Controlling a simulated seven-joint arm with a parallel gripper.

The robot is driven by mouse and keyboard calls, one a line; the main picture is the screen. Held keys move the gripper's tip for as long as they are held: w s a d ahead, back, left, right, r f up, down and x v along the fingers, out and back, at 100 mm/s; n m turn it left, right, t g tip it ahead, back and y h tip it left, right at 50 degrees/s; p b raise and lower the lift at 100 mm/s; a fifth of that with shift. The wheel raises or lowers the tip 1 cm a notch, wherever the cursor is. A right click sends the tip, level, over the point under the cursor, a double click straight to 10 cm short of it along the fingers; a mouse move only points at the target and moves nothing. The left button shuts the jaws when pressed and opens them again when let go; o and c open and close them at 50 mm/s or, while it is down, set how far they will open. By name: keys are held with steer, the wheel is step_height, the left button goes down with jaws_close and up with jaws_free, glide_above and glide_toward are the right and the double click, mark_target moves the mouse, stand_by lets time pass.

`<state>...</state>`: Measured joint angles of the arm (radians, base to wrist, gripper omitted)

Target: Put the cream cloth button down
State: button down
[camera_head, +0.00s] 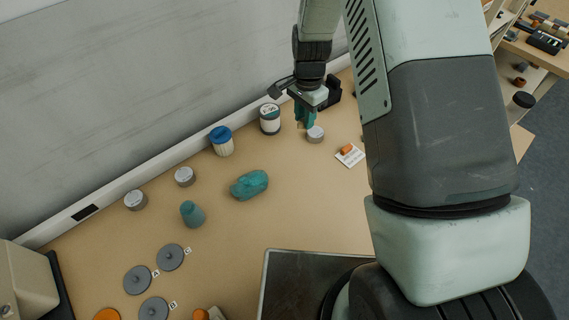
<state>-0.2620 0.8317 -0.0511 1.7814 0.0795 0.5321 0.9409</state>
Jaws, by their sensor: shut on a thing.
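My gripper (305,121) is at the back of the table, pointing down, its teal fingers close together. It is shut on a small pale cream thing (301,126) at the fingertips, which looks like the cream cloth button. The fingers hide most of it. Just right of the fingertips is a grey round tin with a pale top (316,134). I cannot tell from this view whether the held thing touches the tin or the table.
A teal bundle (249,185), a teal cone-like piece (192,214), two grey tins (185,177) and grey discs (170,257) lie further left. A white card (350,156) lies right.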

steer(key=s+a, duration=0.4)
steer(key=s, duration=0.2)
glide_above(284, 165)
step_height(284, 165, down, 6)
steer(key=shift+s+r, duration=0.1)
steer(key=shift+r, duration=0.05)
steer(key=shift+f, duration=2.05)
steer(key=c, duration=0.9)
jaws_free()
steer(key=shift+f, duration=0.1)
step_height(284, 165, up, 12)
steer(key=shift+r, duration=0.25)
